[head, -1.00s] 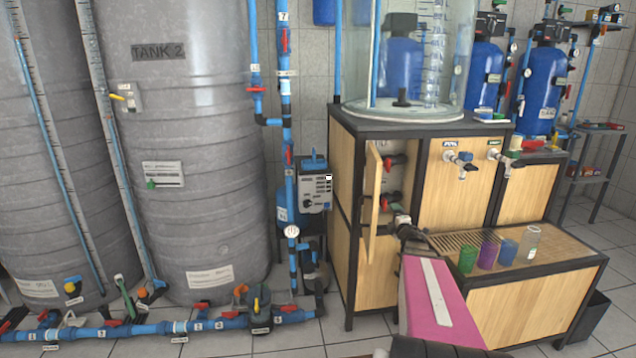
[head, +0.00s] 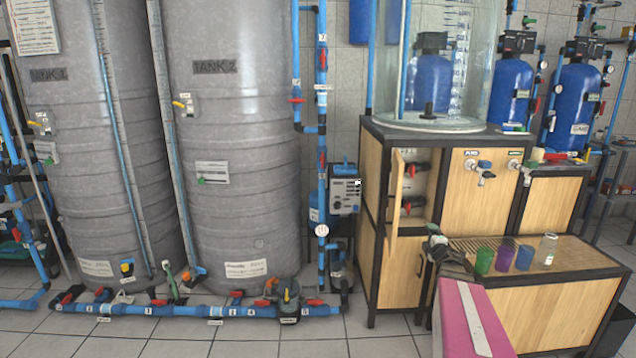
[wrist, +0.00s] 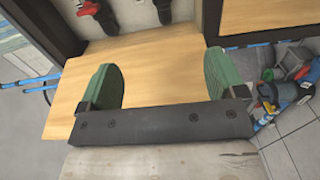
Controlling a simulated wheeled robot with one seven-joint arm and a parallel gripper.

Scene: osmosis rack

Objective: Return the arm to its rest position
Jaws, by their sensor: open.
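My gripper (head: 437,240) is in front of the wooden cabinet, to the right of its open narrow door (head: 395,192). My pink arm reaches up to it from the lower right. In the wrist view the two green fingers of my gripper (wrist: 163,82) are spread apart with nothing between them. The wooden door panel (wrist: 150,62) lies beyond the fingers; I cannot tell the exact gap. Two red-handled valves (head: 415,170) show inside the open compartment.
Green, purple and blue cups (head: 484,261) and a clear bottle (head: 547,250) stand on the low bench right of my gripper. Blue floor pipes (head: 180,312) run before the grey tanks (head: 240,130). Tiled floor in front of the cabinet is clear.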

